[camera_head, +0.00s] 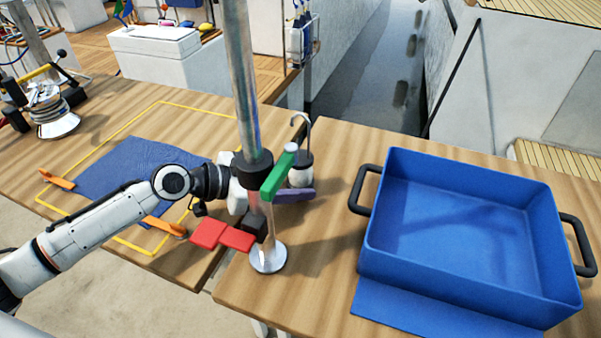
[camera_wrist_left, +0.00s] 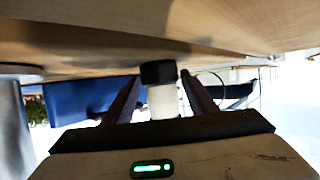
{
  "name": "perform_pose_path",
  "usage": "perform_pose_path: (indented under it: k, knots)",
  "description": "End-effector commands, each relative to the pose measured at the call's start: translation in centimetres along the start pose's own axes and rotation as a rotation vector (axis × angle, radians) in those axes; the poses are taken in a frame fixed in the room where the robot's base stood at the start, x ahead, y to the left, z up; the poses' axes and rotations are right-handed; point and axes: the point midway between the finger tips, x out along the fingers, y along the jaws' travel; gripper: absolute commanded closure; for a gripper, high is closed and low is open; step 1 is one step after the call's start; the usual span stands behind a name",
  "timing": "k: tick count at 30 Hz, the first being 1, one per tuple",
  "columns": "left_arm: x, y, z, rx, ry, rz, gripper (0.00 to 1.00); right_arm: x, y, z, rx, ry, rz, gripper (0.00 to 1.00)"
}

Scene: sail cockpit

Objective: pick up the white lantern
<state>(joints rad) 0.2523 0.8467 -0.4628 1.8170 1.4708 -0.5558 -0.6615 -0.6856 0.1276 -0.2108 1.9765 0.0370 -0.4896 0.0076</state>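The white lantern (camera_head: 300,178) stands on the wooden bench just behind the metal pole, with a dark cap and a hooked handle on top. My left arm comes in from the left and passes behind the pole. Its gripper (camera_head: 294,196) is at the lantern, partly hidden by the pole and the green lever. In the left wrist view the lantern (camera_wrist_left: 162,98) shows white with a black end toward the wood, between the two spread fingers (camera_wrist_left: 160,80). I cannot tell whether either finger touches it. My right gripper is not in view.
The upright metal pole (camera_head: 243,75) carries a green lever (camera_head: 279,177) and red handle (camera_head: 220,235) close to my left wrist. A blue tray (camera_head: 455,262) with black handles stands right. A blue cloth (camera_head: 130,168) and a winch (camera_head: 52,115) are left. Bench between pole and tray is clear.

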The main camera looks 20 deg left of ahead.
Motion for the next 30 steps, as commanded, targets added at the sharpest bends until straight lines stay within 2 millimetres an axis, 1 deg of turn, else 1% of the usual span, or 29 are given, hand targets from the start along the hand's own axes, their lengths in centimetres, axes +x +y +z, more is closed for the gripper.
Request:
perform_pose_path:
  k: [1,3,6,13,17,20,23,30]
  knots:
    - [0.0,0.0,0.0,0.0,0.0,0.0,0.57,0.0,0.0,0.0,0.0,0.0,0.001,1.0]
    - [0.0,0.0,0.0,0.0,0.0,0.0,0.69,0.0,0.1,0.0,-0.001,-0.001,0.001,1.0]
    - [0.0,0.0,-0.1,0.0,0.002,-0.001,0.83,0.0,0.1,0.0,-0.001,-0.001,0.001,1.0]
    - [-0.1,0.0,-0.2,0.001,0.002,-0.001,0.83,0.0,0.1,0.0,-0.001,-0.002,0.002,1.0]
    - [-0.3,-0.1,-0.8,0.002,0.003,-0.001,0.83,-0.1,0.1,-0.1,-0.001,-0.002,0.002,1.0]
    - [-0.8,-0.1,-1.9,0.004,0.004,-0.001,0.83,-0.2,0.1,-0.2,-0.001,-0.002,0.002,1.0]
    - [-1.5,-0.1,-3.6,0.006,0.005,-0.002,0.83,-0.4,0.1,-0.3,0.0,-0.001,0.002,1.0]
    - [-4.0,-0.1,-9.7,0.008,0.007,-0.004,0.83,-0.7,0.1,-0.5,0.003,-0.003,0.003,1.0]
